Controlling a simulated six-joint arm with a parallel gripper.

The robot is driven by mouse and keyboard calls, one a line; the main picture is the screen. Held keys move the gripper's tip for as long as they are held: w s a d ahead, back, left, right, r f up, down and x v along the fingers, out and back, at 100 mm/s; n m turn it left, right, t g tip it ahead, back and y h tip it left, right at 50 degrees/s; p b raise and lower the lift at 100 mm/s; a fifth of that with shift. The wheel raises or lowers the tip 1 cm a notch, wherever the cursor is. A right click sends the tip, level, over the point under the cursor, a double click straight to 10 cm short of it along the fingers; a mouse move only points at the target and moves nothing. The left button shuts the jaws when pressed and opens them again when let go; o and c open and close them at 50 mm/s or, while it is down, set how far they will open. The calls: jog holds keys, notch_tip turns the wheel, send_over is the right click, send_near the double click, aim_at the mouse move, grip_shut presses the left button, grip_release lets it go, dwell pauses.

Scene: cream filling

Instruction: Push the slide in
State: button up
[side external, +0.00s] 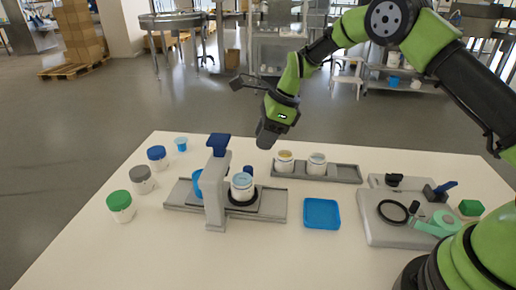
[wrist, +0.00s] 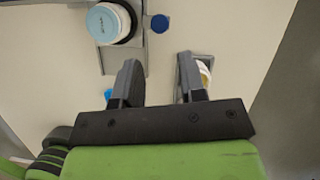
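The filling station (side external: 215,195) has a grey upright post with a blue top (side external: 218,143). Its flat grey slide (side external: 270,207) runs left to right at the base. A white jar with a pale blue top (side external: 242,187) stands on the slide in a black ring, right of the post. It also shows at the top left of the wrist view (wrist: 108,23). A small blue knob (wrist: 160,23) is beside the slide's edge. My gripper (wrist: 162,80) is open and empty, above and behind the station in the side view, touching nothing.
A grey tray (side external: 340,173) with two jars (side external: 285,161) is at the back. A blue square dish (side external: 321,214) lies right of the station. Several lidded jars (side external: 120,205) stand left. A grey board with tools (side external: 375,232) is at right. The front table is clear.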

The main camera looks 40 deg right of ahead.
jog(key=shift+d+r, duration=0.1)
jog(key=shift+r, duration=0.15)
jog(key=shift+c, duration=0.5)
jog(key=shift+s+d+f, duration=0.1)
jog(key=shift+s+d, duration=0.05)
jog(key=c, duration=0.3)
jog(key=s+d+y, duration=0.1)
jog(key=s+d, duration=0.1)
jog(key=s+d+f+t+y, duration=0.1)
jog(key=d, duration=0.2)
jog(key=s+d+t+y, duration=0.1)
jog(key=s+d+y, duration=0.1)
jog(key=d, duration=0.1)
jog(key=shift+s+d+f, duration=0.1)
jog(key=shift+s+f, duration=0.2)
jog(key=shift+f, duration=0.1)
grip_shut()
jog(key=shift+t, duration=0.3)
jog(key=x, duration=0.9)
jog(key=shift+f, duration=0.25)
jog(key=shift+w+a, duration=0.8)
jog(key=shift+a, duration=0.2)
jog(key=shift+w+a, duration=0.45)
jog(key=shift+a, duration=0.2)
